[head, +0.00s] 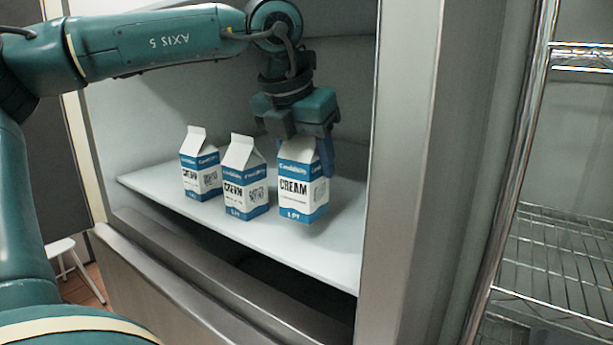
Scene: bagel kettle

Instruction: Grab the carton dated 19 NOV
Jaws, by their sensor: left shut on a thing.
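Three blue-and-white cream cartons are in the open fridge in the head view. The left carton (201,172) and the middle carton (245,184) stand upright on the white shelf (150,178). My left gripper (314,148) reaches in from above and is shut on the right carton (300,192) at its top. That carton is upright; I cannot tell whether its base touches the shelf. Small print shows on the cartons, but the dates are too small to read. My right gripper is not in view.
The fridge's steel side frame (410,180) stands just right of the shelf. A steel drawer front (180,285) lies below it. A wire rack (560,250) is at the right, and a white stool (62,250) is at the lower left.

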